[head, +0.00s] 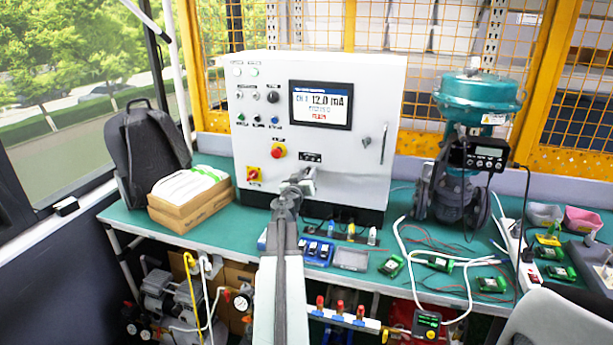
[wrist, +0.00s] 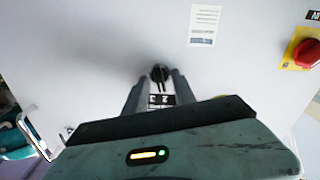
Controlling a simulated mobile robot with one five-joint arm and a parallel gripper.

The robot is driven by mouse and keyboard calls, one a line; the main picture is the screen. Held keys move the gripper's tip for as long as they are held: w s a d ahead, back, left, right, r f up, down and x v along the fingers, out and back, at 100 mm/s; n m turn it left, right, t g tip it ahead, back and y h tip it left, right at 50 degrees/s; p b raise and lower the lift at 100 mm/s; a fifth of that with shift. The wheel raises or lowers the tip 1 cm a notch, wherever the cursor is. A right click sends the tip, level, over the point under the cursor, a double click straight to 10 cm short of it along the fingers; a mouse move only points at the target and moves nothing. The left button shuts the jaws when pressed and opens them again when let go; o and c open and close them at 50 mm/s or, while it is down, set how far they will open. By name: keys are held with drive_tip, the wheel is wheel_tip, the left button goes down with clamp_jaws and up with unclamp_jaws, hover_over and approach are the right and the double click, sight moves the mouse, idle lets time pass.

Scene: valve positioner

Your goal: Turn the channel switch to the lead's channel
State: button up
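The channel switch is a small black knob (wrist: 160,74) on the cabinet face, above a black label with white digits in the wrist view. In the head view its label (head: 310,157) shows low on the white cabinet (head: 345,180), and my gripper (head: 303,180) hides the knob. In the wrist view my gripper (wrist: 159,80) is open, one finger on each side of the knob, with gaps visible. The screen (head: 320,105) reads 12.0 mA; its channel digit is hard to read. Coloured plugs (head: 351,231) stand below the cabinet; which one bears the lead is unclear.
A red emergency knob (head: 278,152) and another red-yellow switch (head: 253,174) sit left of my gripper. A door handle (head: 384,143) is at the right. The teal valve actuator (head: 478,98) stands right of the cabinet. Boxes (head: 190,198) lie left on the green bench.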

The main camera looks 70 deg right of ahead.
clamp_jaws()
drive_tip(key=shift+n, duration=0.3)
drive_tip(key=shift+w+n, duration=0.1)
drive_tip(key=shift+n, duration=2.6)
unclamp_jaws()
drive_tip(key=shift+r, duration=0.2)
drive_tip(key=shift+a+f, duration=0.1)
drive_tip(key=shift+f, duration=0.1)
